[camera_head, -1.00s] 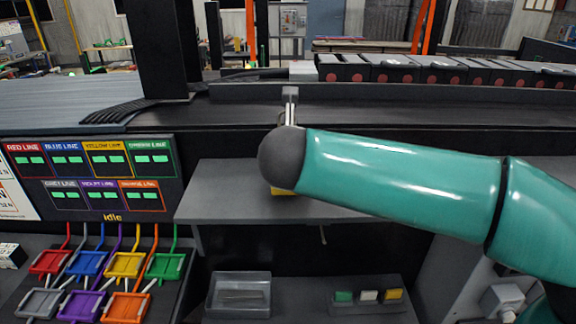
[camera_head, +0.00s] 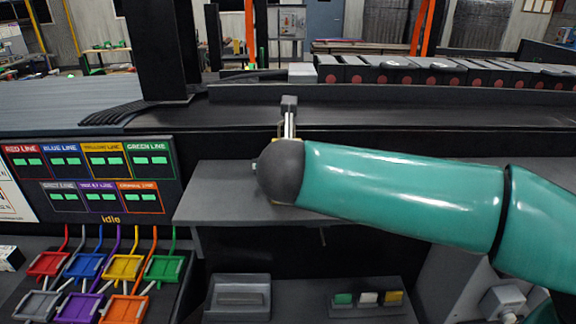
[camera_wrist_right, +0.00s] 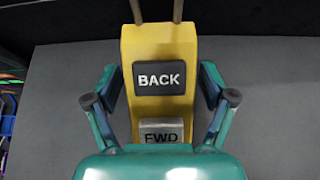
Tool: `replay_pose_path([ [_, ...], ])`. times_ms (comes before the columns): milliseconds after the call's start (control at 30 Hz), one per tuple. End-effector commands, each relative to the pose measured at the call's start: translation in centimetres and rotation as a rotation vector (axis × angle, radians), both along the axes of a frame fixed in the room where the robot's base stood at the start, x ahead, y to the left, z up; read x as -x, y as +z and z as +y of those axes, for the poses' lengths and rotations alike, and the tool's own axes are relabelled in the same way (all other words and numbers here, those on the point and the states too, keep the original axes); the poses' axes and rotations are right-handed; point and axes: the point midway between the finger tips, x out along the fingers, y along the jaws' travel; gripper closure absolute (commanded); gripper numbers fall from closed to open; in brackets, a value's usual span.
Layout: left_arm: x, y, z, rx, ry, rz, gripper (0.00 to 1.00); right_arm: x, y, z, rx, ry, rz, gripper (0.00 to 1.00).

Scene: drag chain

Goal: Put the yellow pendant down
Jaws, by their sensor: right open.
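The yellow pendant (camera_wrist_right: 160,115) fills the middle of the right wrist view, with a dark BACK button and a grey FWD button on its face. Two thin rods or cables run up from its top end. My right gripper (camera_wrist_right: 160,90) is open, one finger on each side of the pendant, with small gaps visible. Grey surface shows behind it; whether the pendant rests fully on it I cannot tell. In the head view my right forearm hides the gripper and nearly all of the pendant. My left gripper is not in view.
The grey shelf (camera_head: 215,190) extends beneath my right arm. A line display panel (camera_head: 90,180) and coloured holders (camera_head: 105,270) are at the left.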

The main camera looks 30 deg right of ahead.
Motion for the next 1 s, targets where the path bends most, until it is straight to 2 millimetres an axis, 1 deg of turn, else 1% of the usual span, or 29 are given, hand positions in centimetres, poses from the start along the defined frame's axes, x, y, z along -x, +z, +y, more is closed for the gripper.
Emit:
replay_pose_path([
  [167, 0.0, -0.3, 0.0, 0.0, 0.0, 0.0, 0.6, 2.2, 1.6, 1.5, -0.001, 0.005, -0.004, 0.17],
  [400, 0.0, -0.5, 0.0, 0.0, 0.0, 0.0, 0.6, 5.7, 4.0, 3.6, -0.001, 0.005, -0.004, 0.17],
  [500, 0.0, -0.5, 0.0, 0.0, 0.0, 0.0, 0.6, 6.9, 4.8, 4.3, -0.001, 0.004, -0.003, 0.17],
  [700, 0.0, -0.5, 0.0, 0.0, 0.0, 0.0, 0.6, 8.0, 5.5, 4.9, 0.0, 0.001, 0.0, 0.17],
  [1000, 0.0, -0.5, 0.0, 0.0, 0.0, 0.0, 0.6, 8.1, 5.6, 4.8, 0.0, -0.002, 0.001, 0.17],
])
